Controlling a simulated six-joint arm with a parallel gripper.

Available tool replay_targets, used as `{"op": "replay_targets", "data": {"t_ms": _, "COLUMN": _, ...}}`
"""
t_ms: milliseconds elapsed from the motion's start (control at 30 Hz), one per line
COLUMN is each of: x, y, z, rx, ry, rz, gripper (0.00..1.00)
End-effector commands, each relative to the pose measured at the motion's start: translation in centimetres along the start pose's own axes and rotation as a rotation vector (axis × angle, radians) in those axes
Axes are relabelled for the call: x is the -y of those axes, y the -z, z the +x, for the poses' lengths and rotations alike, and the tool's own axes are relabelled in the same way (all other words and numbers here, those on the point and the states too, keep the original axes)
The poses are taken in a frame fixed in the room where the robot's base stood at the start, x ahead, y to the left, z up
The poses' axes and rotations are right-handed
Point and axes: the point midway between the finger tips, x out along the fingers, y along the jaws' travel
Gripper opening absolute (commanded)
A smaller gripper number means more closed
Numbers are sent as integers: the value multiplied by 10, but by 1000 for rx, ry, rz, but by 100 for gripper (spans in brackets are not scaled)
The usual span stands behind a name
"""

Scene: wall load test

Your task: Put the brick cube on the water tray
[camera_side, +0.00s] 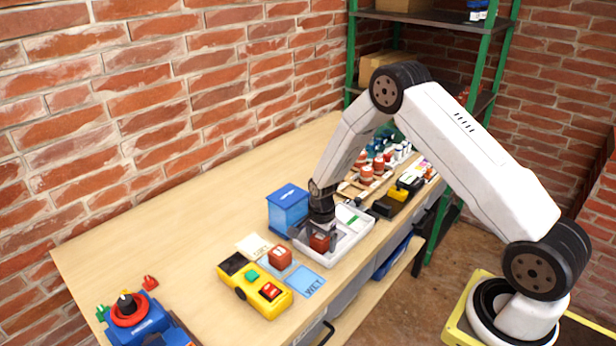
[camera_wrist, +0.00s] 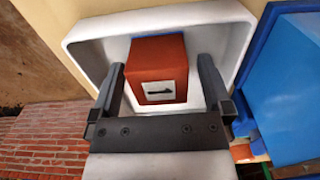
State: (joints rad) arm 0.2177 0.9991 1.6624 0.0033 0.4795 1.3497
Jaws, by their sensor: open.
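A red-brown brick cube (camera_side: 319,242) with a white label on one face sits in the white tray (camera_side: 352,241), which seems to be the water tray. In the wrist view the cube (camera_wrist: 158,72) is between the two fingers of my gripper (camera_wrist: 161,78), with a narrow gap on each side. My gripper (camera_side: 317,237) is open around the cube, low over the tray's near left part. The cube's underside is hidden.
A blue box (camera_side: 287,209) stands close behind the tray. A yellow-black device (camera_side: 262,293) with green and red buttons lies at the front left. Bottles and a black-yellow tool (camera_side: 396,200) are at right. The table's back left is clear.

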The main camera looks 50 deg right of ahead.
Motion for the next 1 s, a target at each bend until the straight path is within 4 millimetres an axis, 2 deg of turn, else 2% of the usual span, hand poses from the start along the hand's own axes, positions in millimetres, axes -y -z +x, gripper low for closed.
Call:
{"op": "replay_targets", "data": {"t_ms": 167, "x": 0, "y": 0, "z": -5, "rx": 0, "ry": 1, "rz": 0, "gripper": 100}}
{"op": "replay_targets", "data": {"t_ms": 367, "x": 1, "y": 0, "z": -19, "rx": -1, "ry": 2, "rz": 0, "gripper": 100}}
{"op": "replay_targets", "data": {"t_ms": 1000, "x": 0, "y": 0, "z": -103, "rx": 0, "ry": 2, "rz": 0, "gripper": 100}}
